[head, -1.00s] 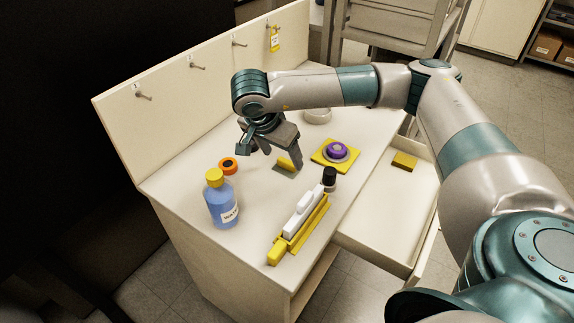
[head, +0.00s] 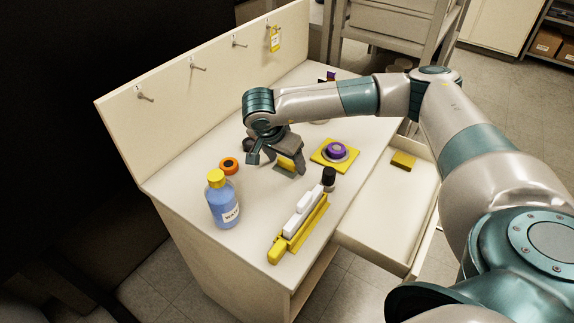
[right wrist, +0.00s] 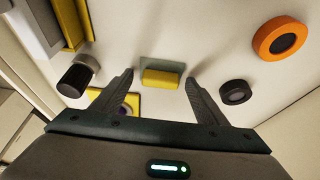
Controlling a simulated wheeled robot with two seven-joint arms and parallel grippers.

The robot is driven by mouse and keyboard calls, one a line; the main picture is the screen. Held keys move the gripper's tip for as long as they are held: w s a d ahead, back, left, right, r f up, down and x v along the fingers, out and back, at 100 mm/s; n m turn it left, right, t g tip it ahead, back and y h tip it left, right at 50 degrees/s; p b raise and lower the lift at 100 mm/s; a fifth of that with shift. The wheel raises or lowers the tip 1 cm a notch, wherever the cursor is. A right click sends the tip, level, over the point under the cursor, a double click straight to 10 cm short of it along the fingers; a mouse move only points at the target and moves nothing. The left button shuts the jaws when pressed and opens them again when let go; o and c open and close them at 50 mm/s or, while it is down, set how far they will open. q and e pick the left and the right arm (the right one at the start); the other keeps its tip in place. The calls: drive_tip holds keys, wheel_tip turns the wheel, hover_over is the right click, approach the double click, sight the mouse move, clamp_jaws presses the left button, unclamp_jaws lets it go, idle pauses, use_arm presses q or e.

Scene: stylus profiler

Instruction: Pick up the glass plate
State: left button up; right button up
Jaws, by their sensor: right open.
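The glass plate (right wrist: 174,63) is a small grey-green, see-through sheet with a yellow block (right wrist: 161,79) on it, lying on the bench. In the head view the yellow block (head: 286,162) shows between my right gripper's fingers, and most of the plate is hidden. My right gripper (head: 277,166) is open and points down over the plate. In the right wrist view its two fingers (right wrist: 160,80) stand on either side of the yellow block, with gaps on both sides. My left gripper is out of view.
A blue bottle (head: 223,205), an orange ring (head: 229,166), a yellow-and-white tool (head: 298,223), a black-capped vial (head: 329,178) and a yellow pad with a purple disc (head: 335,152) surround the plate. An open drawer (head: 383,215) juts out right. A hooked back panel (head: 215,85) borders the bench.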

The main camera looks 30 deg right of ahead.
sight(285, 162)
drive_tip(key=c, duration=1.2)
drive_tip(key=shift+o, duration=0.2)
drive_tip(key=shift+r, duration=0.15)
